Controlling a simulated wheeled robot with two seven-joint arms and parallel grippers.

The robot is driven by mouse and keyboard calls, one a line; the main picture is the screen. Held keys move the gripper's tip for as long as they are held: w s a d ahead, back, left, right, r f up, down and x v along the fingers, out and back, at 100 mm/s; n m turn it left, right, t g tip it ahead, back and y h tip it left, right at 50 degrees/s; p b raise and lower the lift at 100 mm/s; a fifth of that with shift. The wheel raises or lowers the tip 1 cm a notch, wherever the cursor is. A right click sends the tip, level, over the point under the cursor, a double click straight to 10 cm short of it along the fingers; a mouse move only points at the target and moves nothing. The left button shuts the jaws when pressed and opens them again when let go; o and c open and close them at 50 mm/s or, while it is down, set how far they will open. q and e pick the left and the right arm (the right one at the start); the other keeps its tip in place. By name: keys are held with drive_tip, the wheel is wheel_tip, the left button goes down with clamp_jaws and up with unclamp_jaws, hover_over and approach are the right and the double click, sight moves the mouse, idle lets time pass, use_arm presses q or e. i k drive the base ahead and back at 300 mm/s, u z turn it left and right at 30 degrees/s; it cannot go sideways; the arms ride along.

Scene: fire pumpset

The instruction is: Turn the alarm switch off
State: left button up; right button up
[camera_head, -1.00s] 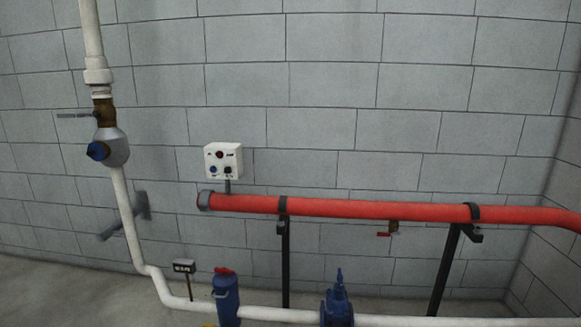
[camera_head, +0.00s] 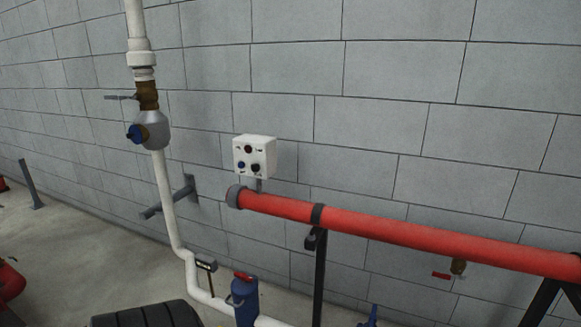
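A white control box (camera_head: 254,157) is on the grey block wall, just above the left end of the red pipe. Its front has a dark red round part (camera_head: 248,149) at the top, a blue knob (camera_head: 241,165) at lower left and a black knob (camera_head: 256,168) at lower right. The labels are too small to read, so I cannot tell which one is the alarm switch or how it is set. Neither of my grippers shows in the head view.
A red pipe (camera_head: 410,233) on black supports (camera_head: 320,270) runs along the wall below the box. A white vertical pipe (camera_head: 165,195) with a blue-handled valve (camera_head: 150,132) stands left. A blue fitting (camera_head: 245,300) and a black tyre-like object (camera_head: 145,316) are at the bottom. Open floor shows left.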

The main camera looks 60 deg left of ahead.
sight(255, 167)
drive_tip(key=u, duration=0.15)
drive_tip(key=i, duration=0.95)
drive_tip(key=u, duration=0.9)
drive_tip(key=i, duration=0.6)
drive_tip(key=u, duration=0.55)
